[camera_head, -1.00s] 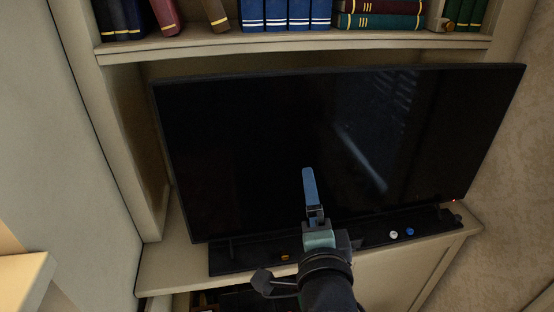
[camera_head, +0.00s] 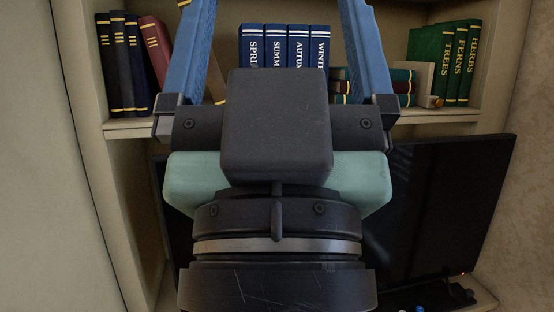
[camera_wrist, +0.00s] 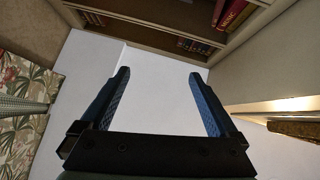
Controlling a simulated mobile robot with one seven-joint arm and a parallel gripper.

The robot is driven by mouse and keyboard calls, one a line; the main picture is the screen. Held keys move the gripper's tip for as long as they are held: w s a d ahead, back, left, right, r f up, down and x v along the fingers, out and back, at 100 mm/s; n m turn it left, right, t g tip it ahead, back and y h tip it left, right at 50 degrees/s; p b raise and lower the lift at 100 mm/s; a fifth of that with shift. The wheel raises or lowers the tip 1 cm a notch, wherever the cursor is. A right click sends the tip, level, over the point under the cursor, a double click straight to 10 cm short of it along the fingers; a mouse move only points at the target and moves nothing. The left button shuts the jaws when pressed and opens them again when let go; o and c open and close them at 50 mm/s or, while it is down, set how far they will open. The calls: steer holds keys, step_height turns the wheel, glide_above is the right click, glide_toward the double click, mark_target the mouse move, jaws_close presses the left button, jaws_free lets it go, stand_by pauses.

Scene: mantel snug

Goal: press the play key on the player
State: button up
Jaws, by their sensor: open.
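My gripper (camera_head: 278,8) is large and close in the head view. Its two blue fingers are spread apart with nothing between them. In the wrist view, my gripper (camera_wrist: 158,74) is also open and empty, with a plain pale surface beyond the fingers. I cannot clearly make out the player or its play key. A dark bar (camera_head: 405,296) lies under the television at the lower right of the head view, with a blue button (camera_head: 420,309) at the picture's bottom edge. My arm hides most of that area.
A large black television (camera_head: 455,200) stands tilted in the picture behind my arm. A bookshelf (camera_head: 440,122) above it holds green books (camera_head: 463,62), blue books (camera_head: 298,45) and others. The wrist view shows floral fabric (camera_wrist: 20,80) at left and a wooden ledge (camera_wrist: 280,104) at right.

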jaws_close()
steer(key=shift+f, duration=0.1)
stand_by(1.4)
